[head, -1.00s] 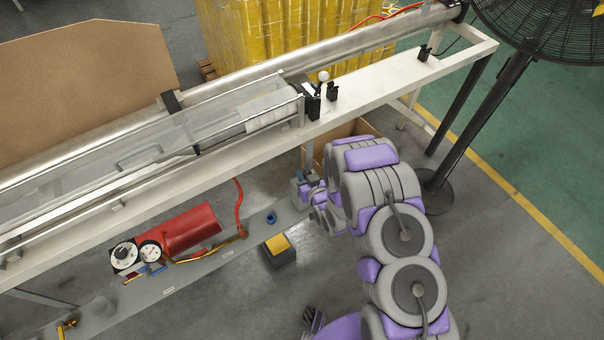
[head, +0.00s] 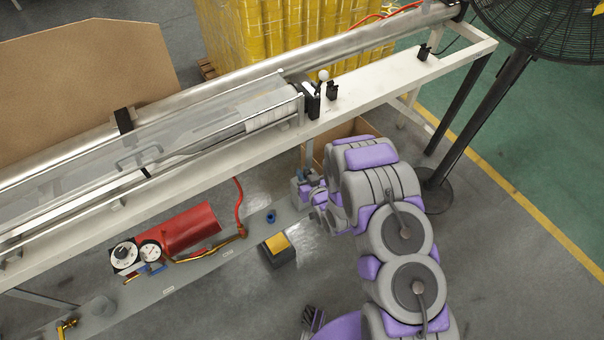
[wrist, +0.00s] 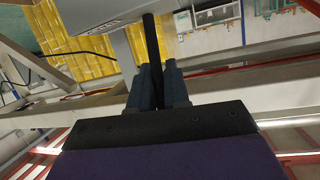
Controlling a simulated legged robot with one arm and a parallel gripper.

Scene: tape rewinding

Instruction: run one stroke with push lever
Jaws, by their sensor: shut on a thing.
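My gripper (wrist: 158,80) is shut on an upright black rod, the push lever (wrist: 152,40), in the wrist view. The dark blue-grey fingers press on it from both sides, and it runs up past the fingertips. In the head view my gripper (head: 304,176) is small and low beside the bench, below its front edge; the held rod is hard to make out there. On the bench, a black carriage block (head: 124,121) sits on the long silver tube, left of the white roll (head: 268,117). A white ball-topped knob (head: 323,75) stands at the roll's right end, apart from my gripper.
The long white bench (head: 380,90) crosses the view. Below it are a red cylinder (head: 190,228) with gauges and a yellow-topped block (head: 279,246). A black fan (head: 540,30) stands at right. A cardboard sheet (head: 80,75) stands at left.

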